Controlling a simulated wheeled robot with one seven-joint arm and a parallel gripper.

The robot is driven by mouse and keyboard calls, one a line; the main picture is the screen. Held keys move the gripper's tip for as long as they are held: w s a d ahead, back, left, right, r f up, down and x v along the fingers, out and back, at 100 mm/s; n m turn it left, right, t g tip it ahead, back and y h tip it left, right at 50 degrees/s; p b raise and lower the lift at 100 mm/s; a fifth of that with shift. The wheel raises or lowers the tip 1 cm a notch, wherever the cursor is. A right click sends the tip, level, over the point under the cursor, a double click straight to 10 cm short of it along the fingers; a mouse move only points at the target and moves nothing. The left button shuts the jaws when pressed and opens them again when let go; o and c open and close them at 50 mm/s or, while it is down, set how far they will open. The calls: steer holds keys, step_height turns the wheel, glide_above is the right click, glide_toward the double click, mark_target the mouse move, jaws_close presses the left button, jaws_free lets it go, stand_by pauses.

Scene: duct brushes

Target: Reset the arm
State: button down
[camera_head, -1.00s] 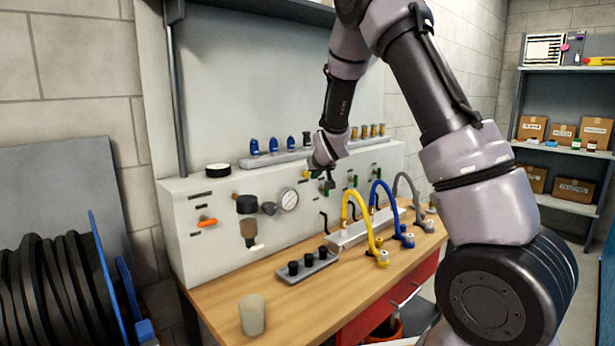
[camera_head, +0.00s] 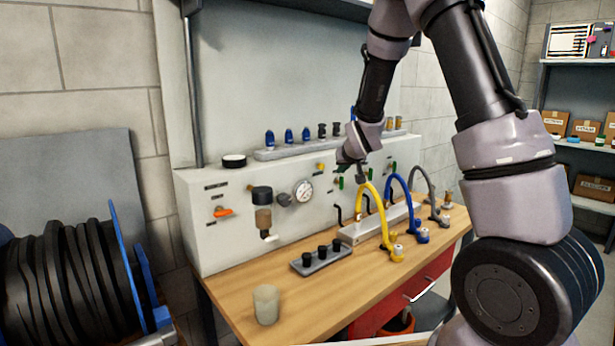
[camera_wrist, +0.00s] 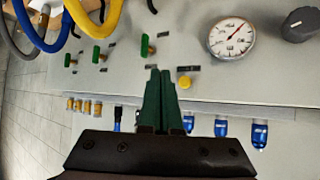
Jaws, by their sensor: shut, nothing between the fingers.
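My arm reaches across the workbench toward the grey panel (camera_head: 215,240). In the wrist view my gripper (camera_wrist: 162,75) has its two dark green fingers together, with nothing between them. The fingertips are near the panel face, beside a yellow button (camera_wrist: 185,82) and green valve handles (camera_wrist: 146,45). I cannot tell whether they touch the panel. In the head view my gripper (camera_head: 350,172) is partly hidden behind the wrist, above the yellow hose.
Yellow (camera_head: 368,200), blue (camera_head: 402,200) and grey (camera_head: 431,185) hoses arch over the bench near my gripper. A gauge (camera_head: 303,191), a block with black plugs (camera_head: 320,261) and a beige cup (camera_head: 265,304) are left of it. Blue fittings (camera_head: 288,135) line the ledge.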

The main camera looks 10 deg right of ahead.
steer(key=s+d+r+m+g+y, duration=0.1)
steer(key=s+d+r+m, duration=0.15)
steer(key=s+r, duration=0.85)
steer(key=s+d+r+m+g, duration=0.1)
steer(key=s+d+r+g, duration=0.15)
steer(key=s+r, duration=0.75)
steer(key=s+f, duration=0.3)
steer(key=s, duration=1.2)
steer(key=shift+s+a+m, duration=0.2)
steer(key=shift+s+m, duration=0.15)
steer(key=shift+m, duration=0.1)
steer(key=c, duration=1.5)
jaws_free()
steer(key=shift+c, duration=0.2)
